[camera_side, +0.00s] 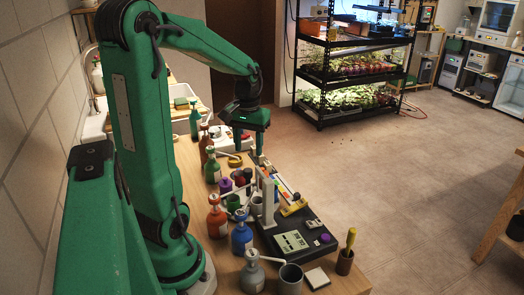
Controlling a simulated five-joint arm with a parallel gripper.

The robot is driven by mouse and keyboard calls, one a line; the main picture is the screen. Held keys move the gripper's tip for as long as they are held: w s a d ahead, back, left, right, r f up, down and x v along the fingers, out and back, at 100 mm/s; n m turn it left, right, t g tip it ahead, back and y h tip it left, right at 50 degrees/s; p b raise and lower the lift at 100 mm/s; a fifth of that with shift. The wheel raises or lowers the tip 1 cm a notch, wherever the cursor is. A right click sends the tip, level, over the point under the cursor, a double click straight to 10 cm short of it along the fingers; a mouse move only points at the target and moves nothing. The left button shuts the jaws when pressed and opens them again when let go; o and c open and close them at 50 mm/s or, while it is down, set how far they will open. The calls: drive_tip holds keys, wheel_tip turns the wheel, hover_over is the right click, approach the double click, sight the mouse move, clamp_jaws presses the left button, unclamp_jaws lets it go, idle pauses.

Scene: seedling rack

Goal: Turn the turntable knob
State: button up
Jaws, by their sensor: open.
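My gripper (249,145) points down from the green arm over the far part of the wooden bench. Its two fingers are apart, with nothing visible between them. A dark base (315,252) at the near right of the bench carries a light panel (291,242), a white upright and a small purple knob (325,238). I cannot tell for sure whether this purple knob is the turntable knob. The gripper is well behind and to the left of it, apart from it. A yellow round piece (234,161) lies just left of the fingers.
Pump bottles stand along the bench, including an orange one (217,217), a blue one (242,236) and a grey one (252,272). A grey cup (290,279) and a brown pot (345,262) stand at the near edge. Open floor (400,165) lies to the right.

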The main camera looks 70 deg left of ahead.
sight(248, 170)
drive_tip(key=shift+s+a+f, duration=0.1)
drive_tip(key=shift+a+f, duration=0.05)
drive_tip(key=shift+a, duration=0.2)
drive_tip(key=shift+f, duration=0.1)
drive_tip(key=shift+f, duration=3.8)
drive_tip(key=c, duration=1)
